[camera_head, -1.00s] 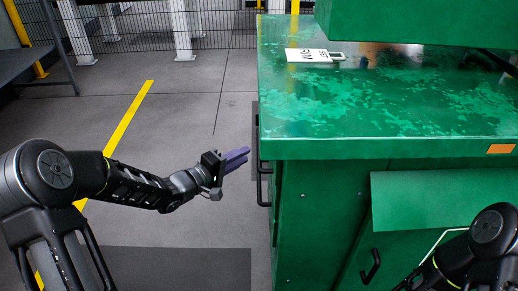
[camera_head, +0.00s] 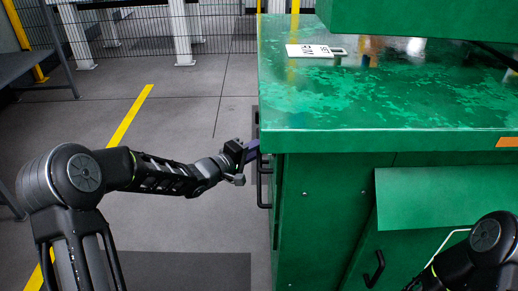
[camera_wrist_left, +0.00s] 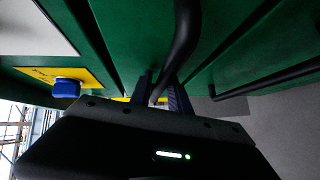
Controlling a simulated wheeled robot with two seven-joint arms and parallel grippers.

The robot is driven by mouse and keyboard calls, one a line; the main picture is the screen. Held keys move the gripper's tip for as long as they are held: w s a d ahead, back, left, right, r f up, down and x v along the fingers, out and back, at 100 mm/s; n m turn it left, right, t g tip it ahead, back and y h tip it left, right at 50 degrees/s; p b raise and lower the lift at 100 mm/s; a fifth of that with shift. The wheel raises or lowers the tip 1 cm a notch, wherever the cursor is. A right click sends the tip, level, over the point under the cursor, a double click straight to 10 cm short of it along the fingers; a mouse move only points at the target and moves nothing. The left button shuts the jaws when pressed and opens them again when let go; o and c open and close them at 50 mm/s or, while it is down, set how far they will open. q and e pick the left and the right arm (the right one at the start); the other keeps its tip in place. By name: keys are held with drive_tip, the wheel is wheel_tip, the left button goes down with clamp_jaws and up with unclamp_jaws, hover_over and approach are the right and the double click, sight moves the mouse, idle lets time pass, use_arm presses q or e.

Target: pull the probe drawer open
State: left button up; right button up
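A black bar handle (camera_head: 262,182) stands out from the left side of the green cabinet (camera_head: 320,210). I cannot tell for sure which front is the probe drawer. My left gripper (camera_head: 252,151), with purple fingers, is at the upper end of this handle; the cabinet edge and handle partly hide its tips. In the left wrist view a curved black handle (camera_wrist_left: 184,40) runs down between the fingers of my left gripper (camera_wrist_left: 161,88). The fingers stand apart, with the bar between them; firm contact is not visible. My right gripper is out of view.
A second black handle (camera_head: 373,268) is on the cabinet's front. A white tag (camera_head: 310,51) lies on the worn green top. The left wrist view shows a blue knob (camera_wrist_left: 67,88) on a yellow plate and another dark bar (camera_wrist_left: 268,80). Floor left of the cabinet is clear.

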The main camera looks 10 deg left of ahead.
use_arm(q)
drive_tip(key=shift+c, duration=0.5)
clamp_jaws()
idle(0.8)
